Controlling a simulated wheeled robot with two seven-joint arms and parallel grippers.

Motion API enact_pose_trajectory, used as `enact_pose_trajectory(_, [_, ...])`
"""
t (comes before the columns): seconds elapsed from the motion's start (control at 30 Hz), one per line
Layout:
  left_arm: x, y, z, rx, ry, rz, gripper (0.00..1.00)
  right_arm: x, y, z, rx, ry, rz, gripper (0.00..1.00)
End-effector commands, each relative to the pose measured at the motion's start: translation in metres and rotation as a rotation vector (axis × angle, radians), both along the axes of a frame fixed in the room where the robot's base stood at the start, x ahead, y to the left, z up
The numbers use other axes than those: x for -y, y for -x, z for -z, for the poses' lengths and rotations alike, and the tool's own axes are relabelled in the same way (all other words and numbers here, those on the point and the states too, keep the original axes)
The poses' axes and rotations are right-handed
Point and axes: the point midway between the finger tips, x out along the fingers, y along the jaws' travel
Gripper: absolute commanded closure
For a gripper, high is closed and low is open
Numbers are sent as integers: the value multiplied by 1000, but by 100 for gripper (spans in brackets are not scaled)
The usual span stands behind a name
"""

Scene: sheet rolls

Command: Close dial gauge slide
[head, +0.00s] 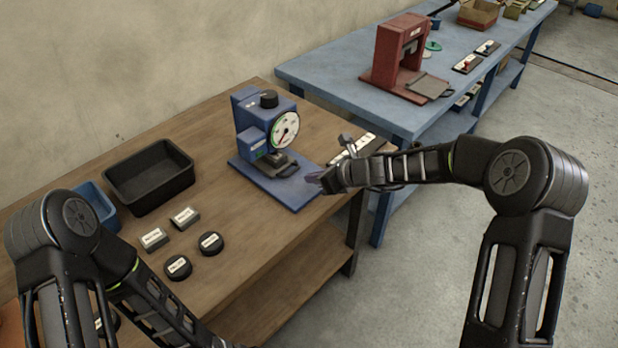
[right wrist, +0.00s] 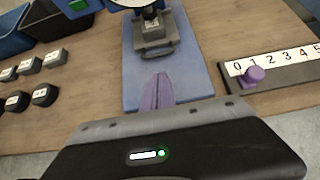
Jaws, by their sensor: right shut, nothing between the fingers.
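The blue dial gauge (head: 265,130) stands on a blue base plate (head: 305,193) on the wooden table, with a round white dial (head: 285,130) and a black knob on top. Its grey slide (head: 279,165) with a handle sits low at the front, and it also shows in the right wrist view (right wrist: 156,42). My right gripper (head: 314,178) is shut and empty. Its purple fingertips (right wrist: 158,92) are over the front part of the base plate, in front of the slide and seemingly apart from it. My left arm shows at the lower left, but its gripper is out of view.
A numbered scale strip with a purple knob (right wrist: 254,75) lies right of the base plate. A black bin (head: 150,178), a blue bin (head: 97,203) and several labelled blocks and discs (head: 211,243) are to the left. A blue table (head: 335,80) with a red press (head: 393,60) stands behind.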

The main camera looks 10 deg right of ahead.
Motion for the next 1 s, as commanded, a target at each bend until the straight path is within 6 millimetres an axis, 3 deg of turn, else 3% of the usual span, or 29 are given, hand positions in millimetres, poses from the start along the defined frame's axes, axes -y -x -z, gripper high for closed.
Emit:
enact_pose_trajectory(0.2, [0, -2, 1, 3, 0, -1, 37, 26, 30, -35, 7, 2, 2, 100])
enact_pose_trajectory(0.4, [0, -1, -1, 2, 0, -1, 37, 41, 48, -52, 5, 1, 1, 100])
enact_pose_trajectory(1.0, [0, -1, -1, 2, 0, -1, 37, 44, 53, -55, 3, 0, 0, 100])
